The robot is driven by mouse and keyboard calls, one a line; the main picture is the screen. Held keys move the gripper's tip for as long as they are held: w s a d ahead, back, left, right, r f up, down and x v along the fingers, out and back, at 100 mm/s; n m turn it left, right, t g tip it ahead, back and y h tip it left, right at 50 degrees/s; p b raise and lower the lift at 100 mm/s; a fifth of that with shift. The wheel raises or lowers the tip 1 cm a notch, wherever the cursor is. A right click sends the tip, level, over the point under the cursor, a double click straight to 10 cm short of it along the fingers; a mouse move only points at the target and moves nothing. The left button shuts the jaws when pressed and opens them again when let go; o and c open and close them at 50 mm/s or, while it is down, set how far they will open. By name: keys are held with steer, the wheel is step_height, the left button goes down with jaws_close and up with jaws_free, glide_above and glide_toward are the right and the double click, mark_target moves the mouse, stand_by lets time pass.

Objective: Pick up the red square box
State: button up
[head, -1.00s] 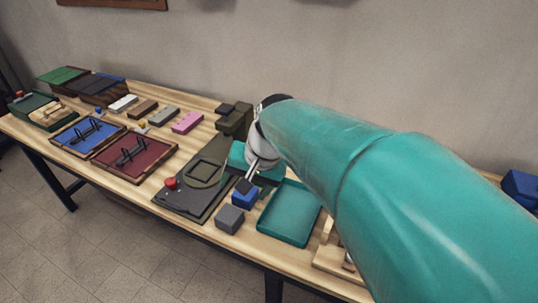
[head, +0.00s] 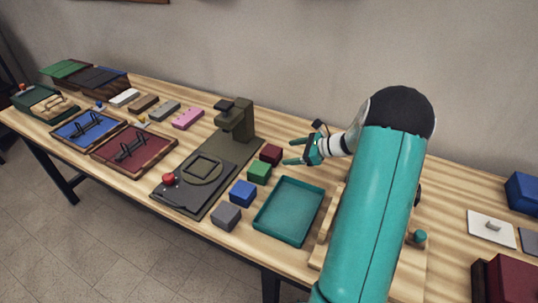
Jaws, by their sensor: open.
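The red square box (head: 271,154) is a small dark red block on the wooden table. It stands at the back end of a row of small blocks, just right of the dark press-like device. My gripper (head: 287,152) is open and empty, its teal fingers pointing left toward the red box from its right side. In this view the fingertips lie close to the box, but I cannot tell their height above the table or whether they touch it.
A green block (head: 259,171), a blue block (head: 243,192) and a grey block (head: 226,217) line up in front of the red box. A teal tray (head: 289,211) lies to their right. The dark press (head: 235,121) stands upright behind left. A wooden stand is partly hidden by my arm.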

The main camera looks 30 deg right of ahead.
mark_target(271, 154)
steer(key=d+f+m, duration=0.1)
steer(key=d, duration=0.1)
steer(key=d+f+m+t, duration=0.1)
steer(key=d+f, duration=0.1)
steer(key=shift+d+m+h, duration=0.1)
steer(key=shift+m+h, duration=0.2)
steer(key=shift+h, duration=0.1)
steer(key=x, duration=0.7)
steer(key=shift+w, duration=0.2)
steer(key=shift+x, duration=3.1)
steer(key=shift+r+t, duration=0.15)
steer(key=shift+t, duration=0.15)
steer(key=c, duration=0.8)
